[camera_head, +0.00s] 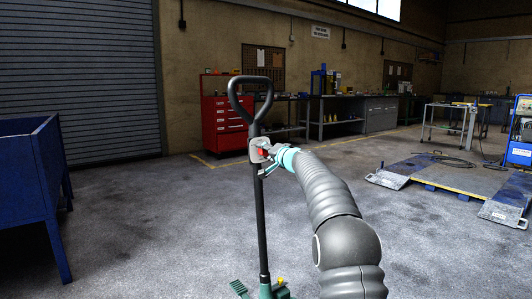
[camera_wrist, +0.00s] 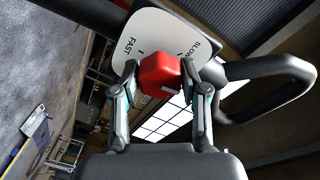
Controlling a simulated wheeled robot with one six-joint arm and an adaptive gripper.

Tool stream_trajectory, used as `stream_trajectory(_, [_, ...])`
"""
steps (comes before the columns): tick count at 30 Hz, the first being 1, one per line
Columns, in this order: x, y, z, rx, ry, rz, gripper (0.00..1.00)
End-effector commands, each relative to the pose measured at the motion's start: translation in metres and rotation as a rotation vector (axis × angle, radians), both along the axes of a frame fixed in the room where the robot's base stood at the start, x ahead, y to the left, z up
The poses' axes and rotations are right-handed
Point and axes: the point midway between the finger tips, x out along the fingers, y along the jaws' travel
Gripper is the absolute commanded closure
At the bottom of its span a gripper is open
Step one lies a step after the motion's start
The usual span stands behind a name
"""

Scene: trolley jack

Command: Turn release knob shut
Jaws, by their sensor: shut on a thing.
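The red release knob (camera_wrist: 158,76) sits on a pale plate (camera_wrist: 150,32) marked FAST and SLOW in the wrist view. My gripper (camera_wrist: 161,84) is shut on the knob, one finger on each side. In the head view, my gripper (camera_head: 270,152) is at the upright handle of the trolley jack, and a small part of the red knob (camera_head: 262,153) shows. The black jack handle (camera_head: 261,215) stands upright with a loop grip at its top. The green jack body (camera_head: 268,292) shows only at the bottom edge.
A blue bin (camera_head: 30,165) stands at the left. A red tool cabinet (camera_head: 223,122) and workbenches line the back wall. A low blue platform with ramps (camera_head: 440,178) lies at the right. The floor around the jack handle is clear.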

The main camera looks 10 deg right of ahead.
Motion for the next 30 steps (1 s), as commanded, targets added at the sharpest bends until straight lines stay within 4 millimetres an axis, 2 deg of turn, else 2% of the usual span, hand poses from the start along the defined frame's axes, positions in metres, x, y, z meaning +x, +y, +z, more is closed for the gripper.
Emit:
stream_trajectory(21, [0.0002, -0.0007, -0.0002, 0.068, 0.034, -0.009, 0.91])
stream_trajectory(22, [0.0002, -0.0007, -0.0004, 0.068, 0.034, -0.009, 0.51])
stream_trajectory(24, [0.0001, -0.0006, -0.0003, 0.067, 0.034, -0.009, 0.34])
stream_trajectory(25, [0.0001, -0.0004, -0.0003, 0.067, 0.034, -0.009, 0.31])
stream_trajectory(30, [0.0001, 0.0005, -0.0002, 0.066, 0.033, -0.008, 0.31])
